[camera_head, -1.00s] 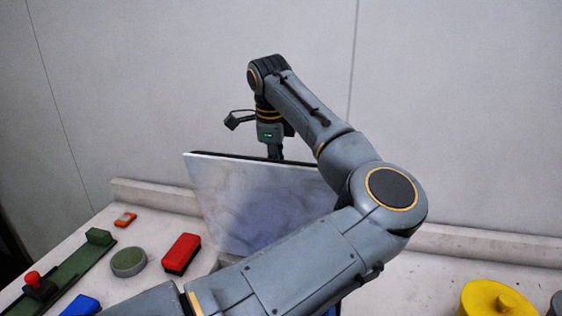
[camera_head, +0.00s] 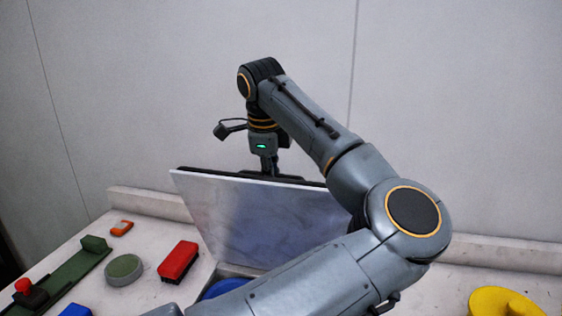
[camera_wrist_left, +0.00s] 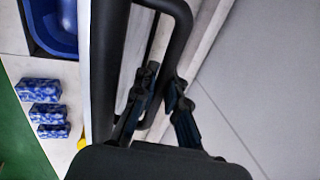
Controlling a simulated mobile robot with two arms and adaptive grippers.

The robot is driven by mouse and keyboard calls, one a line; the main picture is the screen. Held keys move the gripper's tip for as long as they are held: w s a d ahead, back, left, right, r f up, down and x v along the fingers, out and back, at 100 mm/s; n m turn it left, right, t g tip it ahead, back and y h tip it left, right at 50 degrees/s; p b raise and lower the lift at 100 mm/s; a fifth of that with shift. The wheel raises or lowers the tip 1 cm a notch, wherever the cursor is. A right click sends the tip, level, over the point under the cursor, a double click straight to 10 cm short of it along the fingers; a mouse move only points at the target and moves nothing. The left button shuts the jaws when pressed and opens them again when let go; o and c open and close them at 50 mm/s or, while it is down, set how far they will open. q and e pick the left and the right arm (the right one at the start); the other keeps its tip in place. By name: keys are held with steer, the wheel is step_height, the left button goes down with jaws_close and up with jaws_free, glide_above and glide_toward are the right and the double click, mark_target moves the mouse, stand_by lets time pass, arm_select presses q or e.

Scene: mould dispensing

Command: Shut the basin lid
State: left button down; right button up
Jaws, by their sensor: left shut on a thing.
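The basin lid (camera_head: 240,215) is a pale grey marbled panel with a dark back edge. It stands raised and steeply tilted behind the basin (camera_head: 233,270), whose blue inside (camera_head: 225,288) shows partly below it. My left gripper (camera_head: 268,168) is at the lid's upper edge, shut on its dark handle. In the left wrist view, the fingers (camera_wrist_left: 163,85) are around the black handle bar (camera_wrist_left: 180,30), with the blue basin interior (camera_wrist_left: 52,32) at top left. My left arm hides the lid's right part and much of the basin. My right gripper is not in view.
Left of the basin are a red block (camera_head: 178,262), a round green-topped dish (camera_head: 124,269), an orange item (camera_head: 121,228) and a green rail (camera_head: 75,270). A yellow object (camera_head: 500,302) is at lower right. Several blue patterned blocks (camera_wrist_left: 45,114) show in the wrist view. A wall stands behind.

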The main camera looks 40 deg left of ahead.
mark_target(266, 191)
arm_select(q)
steer(key=shift+s+d+f, duration=0.1)
steer(key=shift+s+f, duration=0.05)
steer(key=shift+f, duration=0.05)
steer(key=s+b, duration=0.1)
steer(key=s+d+b, duration=0.1)
steer(key=b, duration=0.1)
steer(key=shift+s+d+f, duration=0.2)
steer(key=shift+f, duration=0.2)
steer(key=shift+s+d, duration=0.25)
steer(key=shift+s, duration=0.25)
steer(key=s+b, duration=0.1)
steer(key=s+d+f+b, duration=0.1)
steer(key=b, duration=0.2)
steer(key=shift+s+d+f+b, duration=0.25)
steer(key=shift+s+f+b, duration=0.05)
steer(key=shift+s+b, duration=0.1)
steer(key=shift+s+d, duration=0.2)
steer(key=shift+s, duration=0.15)
steer(key=shift+r, duration=0.1)
